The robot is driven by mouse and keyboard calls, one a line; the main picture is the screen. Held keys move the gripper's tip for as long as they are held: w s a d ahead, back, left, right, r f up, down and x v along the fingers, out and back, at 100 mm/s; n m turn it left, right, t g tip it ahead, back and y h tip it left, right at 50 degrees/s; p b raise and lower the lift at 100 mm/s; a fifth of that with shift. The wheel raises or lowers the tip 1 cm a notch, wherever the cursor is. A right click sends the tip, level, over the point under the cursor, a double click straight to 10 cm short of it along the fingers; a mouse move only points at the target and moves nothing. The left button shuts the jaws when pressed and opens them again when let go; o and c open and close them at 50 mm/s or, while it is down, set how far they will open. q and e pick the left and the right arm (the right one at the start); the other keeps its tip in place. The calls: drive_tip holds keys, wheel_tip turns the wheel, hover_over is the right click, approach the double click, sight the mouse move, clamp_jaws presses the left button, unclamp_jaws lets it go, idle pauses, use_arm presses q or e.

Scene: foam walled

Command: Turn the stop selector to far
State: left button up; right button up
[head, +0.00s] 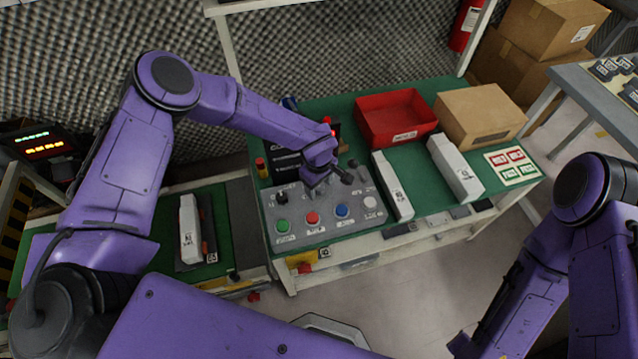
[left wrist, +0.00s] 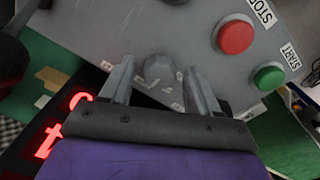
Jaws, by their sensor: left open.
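A grey control panel (head: 325,225) lies on the green bench. My left gripper (head: 313,188) points down over its back middle part. In the left wrist view, the fingers of my left gripper (left wrist: 160,88) are apart, with a small grey knob (left wrist: 158,68) between them; this looks like the stop selector. I cannot tell whether the fingers touch it. Its printed marks are partly hidden and too small to read, so its setting is unclear. In the head view the gripper hides this knob. My right arm shows at the lower right, its gripper out of sight.
The panel's front row has a green button (head: 282,226), a red button (head: 313,218), a blue button (head: 342,211) and a white button (head: 370,203). A black knob (head: 282,197) stands at left. A red bin (head: 395,118) and a cardboard box (head: 480,116) stand behind.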

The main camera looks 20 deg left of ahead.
use_arm(q)
drive_tip(key=c, duration=1)
drive_tip(key=shift+c, duration=0.2)
drive_tip(key=shift+n, duration=0.3)
drive_tip(key=n+b, duration=0.1)
drive_tip(key=n, duration=0.1)
drive_tip(key=shift+f+n, duration=0.1)
drive_tip(key=shift+n, duration=0.3)
drive_tip(key=n+b, duration=0.2)
drive_tip(key=n, duration=0.3)
drive_tip(key=n+b, duration=0.1)
drive_tip(key=n, duration=0.4)
drive_tip(key=shift+w+n+y+b, duration=0.1)
drive_tip(key=shift+n+y+b, duration=0.35)
drive_tip(key=shift+n, duration=1.75)
